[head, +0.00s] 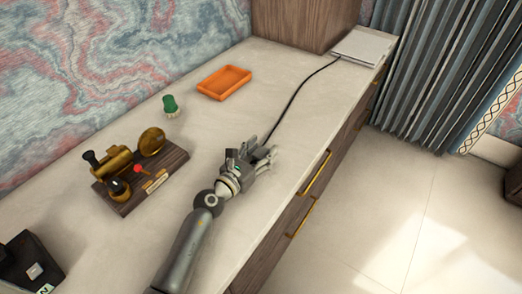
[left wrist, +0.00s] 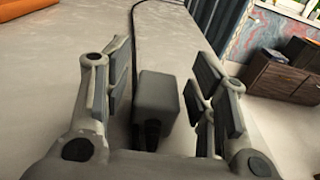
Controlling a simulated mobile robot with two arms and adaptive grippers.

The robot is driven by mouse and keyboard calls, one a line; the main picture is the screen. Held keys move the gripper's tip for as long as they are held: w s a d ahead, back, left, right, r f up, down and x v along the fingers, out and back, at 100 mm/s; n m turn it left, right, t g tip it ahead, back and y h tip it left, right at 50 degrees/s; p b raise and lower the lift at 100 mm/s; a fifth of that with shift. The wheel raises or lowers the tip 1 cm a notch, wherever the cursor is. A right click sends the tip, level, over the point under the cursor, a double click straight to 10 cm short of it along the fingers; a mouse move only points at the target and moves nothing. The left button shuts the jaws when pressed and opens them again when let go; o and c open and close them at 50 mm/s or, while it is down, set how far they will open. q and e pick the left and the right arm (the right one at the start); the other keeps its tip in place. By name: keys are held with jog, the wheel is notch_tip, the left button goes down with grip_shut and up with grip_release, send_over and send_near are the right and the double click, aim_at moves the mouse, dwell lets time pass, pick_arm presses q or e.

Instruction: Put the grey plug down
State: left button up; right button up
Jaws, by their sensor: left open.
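The grey plug (left wrist: 158,100) is a small block between the two fingers of my left gripper (head: 264,154) in the left wrist view. The fingers are open, with a gap on each side of the plug. The plug appears to rest on the pale desktop, though its underside is hidden. In the head view my gripper hides the plug. A black cable (head: 296,93) runs from the gripper area back to a flat white box (head: 364,46); the cable also shows in the left wrist view (left wrist: 135,40). My right gripper is not in view.
An orange tray (head: 224,83), a green-topped piece (head: 170,105) and a brass device on a wooden base (head: 142,175) stand left of my gripper. A black device (head: 30,262) is at the lower left. The desk's front edge with drawers (head: 318,178) is close on the right.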

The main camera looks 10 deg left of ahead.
pick_arm(q)
jog(key=shift+s+d+f, duration=0.1)
jog(key=shift+s+f, duration=0.05)
jog(key=shift+f, duration=0.3)
jog(key=shift+r, duration=0.15)
jog(key=shift+r+p, duration=0.5)
jog(key=shift+p, duration=0.1)
jog(key=v, duration=1)
jog(key=shift+s+r+b, duration=0.1)
jog(key=shift+r+b, duration=0.05)
jog(key=shift+b, duration=0.2)
jog(key=shift+v, duration=0.85)
jog(key=shift+r, duration=0.15)
